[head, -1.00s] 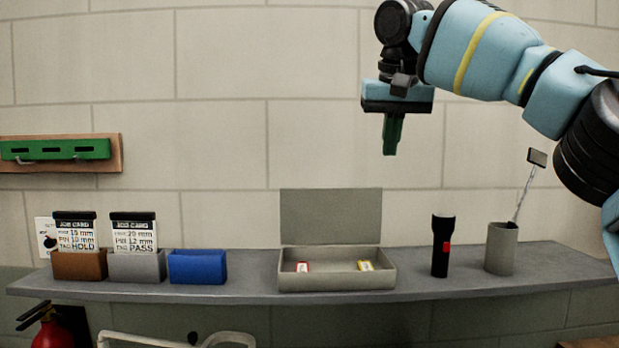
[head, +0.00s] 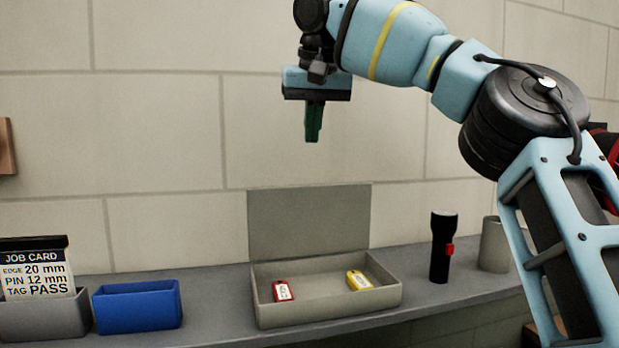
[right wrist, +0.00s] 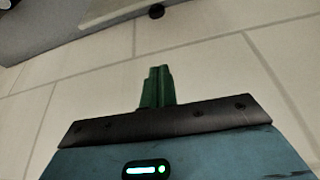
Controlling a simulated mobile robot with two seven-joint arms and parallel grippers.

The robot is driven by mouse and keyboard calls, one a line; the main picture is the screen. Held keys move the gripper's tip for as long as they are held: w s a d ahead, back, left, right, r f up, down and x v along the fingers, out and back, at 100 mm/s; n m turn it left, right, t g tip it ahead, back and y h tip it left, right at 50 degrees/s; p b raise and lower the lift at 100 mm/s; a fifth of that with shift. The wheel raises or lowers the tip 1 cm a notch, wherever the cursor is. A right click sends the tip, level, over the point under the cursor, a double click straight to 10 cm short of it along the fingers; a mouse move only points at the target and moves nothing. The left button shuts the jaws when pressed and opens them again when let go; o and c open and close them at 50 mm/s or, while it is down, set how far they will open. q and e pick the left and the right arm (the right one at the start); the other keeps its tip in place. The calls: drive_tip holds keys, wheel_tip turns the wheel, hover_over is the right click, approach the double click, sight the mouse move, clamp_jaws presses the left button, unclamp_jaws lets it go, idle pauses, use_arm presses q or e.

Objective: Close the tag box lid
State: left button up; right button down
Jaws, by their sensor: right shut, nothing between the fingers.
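The tag box (head: 330,313) is a shallow grey tray on the shelf in the head view. Its lid (head: 309,221) stands upright at the back edge, open. A red tag (head: 283,291) and a yellow tag (head: 358,281) lie inside the box. My right gripper (head: 313,138) has green fingers pointing down, shut and empty, above the lid's top edge and apart from it. The green fingers also show in the right wrist view (right wrist: 157,88), against the wall. My left gripper is not in view.
The grey shelf (head: 222,299) holds a blue bin (head: 138,305) and a grey holder (head: 45,316) with a job card (head: 36,268) to the left. A black flashlight (head: 442,250) and a grey cup (head: 493,246) stand to the right. The block wall is close behind.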

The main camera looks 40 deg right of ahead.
sight(308, 168)
drive_tip(key=x, duration=0.8)
drive_tip(key=shift+w+d+f, duration=0.1)
drive_tip(key=shift+w+f, duration=0.1)
drive_tip(key=shift+f, duration=0.1)
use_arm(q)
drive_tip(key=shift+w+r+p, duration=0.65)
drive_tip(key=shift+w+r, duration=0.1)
use_arm(e)
drive_tip(key=s+a, duration=0.1)
drive_tip(key=s+a+f, duration=0.1)
drive_tip(key=s, duration=0.1)
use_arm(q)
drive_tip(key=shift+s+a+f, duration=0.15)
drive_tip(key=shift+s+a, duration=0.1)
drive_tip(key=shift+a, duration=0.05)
use_arm(e)
drive_tip(key=shift+d+f, duration=0.1)
